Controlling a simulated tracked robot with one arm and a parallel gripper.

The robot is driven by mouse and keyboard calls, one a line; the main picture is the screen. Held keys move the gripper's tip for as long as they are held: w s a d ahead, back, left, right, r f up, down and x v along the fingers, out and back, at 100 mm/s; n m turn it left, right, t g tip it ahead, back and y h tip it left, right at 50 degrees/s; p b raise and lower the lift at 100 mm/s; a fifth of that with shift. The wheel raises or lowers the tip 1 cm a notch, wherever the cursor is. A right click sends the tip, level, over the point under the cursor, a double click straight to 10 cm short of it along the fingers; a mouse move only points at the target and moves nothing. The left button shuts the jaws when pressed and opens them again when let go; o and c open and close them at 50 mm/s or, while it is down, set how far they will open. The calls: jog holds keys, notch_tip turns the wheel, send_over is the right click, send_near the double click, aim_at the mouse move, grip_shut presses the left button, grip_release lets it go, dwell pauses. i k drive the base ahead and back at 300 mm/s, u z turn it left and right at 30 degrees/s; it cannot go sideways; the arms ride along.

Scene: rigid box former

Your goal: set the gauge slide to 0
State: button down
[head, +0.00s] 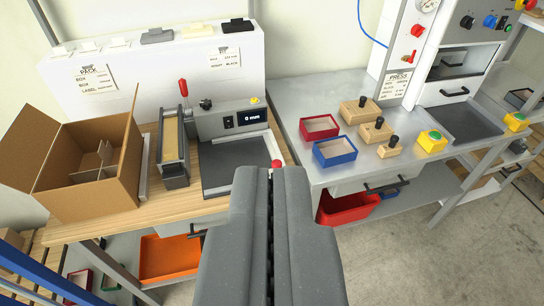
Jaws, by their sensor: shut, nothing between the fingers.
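The gauge is a grey machine on the wooden bench, with a dark display (251,118) that reads "0 mm". A black knob (205,104) and a yellow button (254,100) sit on its top. A dark flat bed (233,166) lies in front of the display. A red knob (277,163) shows at the bed's right edge, just beyond my fingertips; I cannot tell whether it belongs to the slide. My gripper (270,175) is shut and empty in the lower middle, pointing at the bench. It hides part of the bench's front edge.
An open cardboard box (60,182) with dividers stands left. A holder with a red-handled lever (183,88) stands between box and gauge. Right, a metal bench (300,95) bears a red tray (319,127), a blue tray (335,152) and wooden blocks with black knobs (376,131). A press stands beyond.

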aim_at(269, 150)
jog(key=u, duration=0.05)
jog(key=i, duration=1.1)
jog(key=u, duration=0.4)
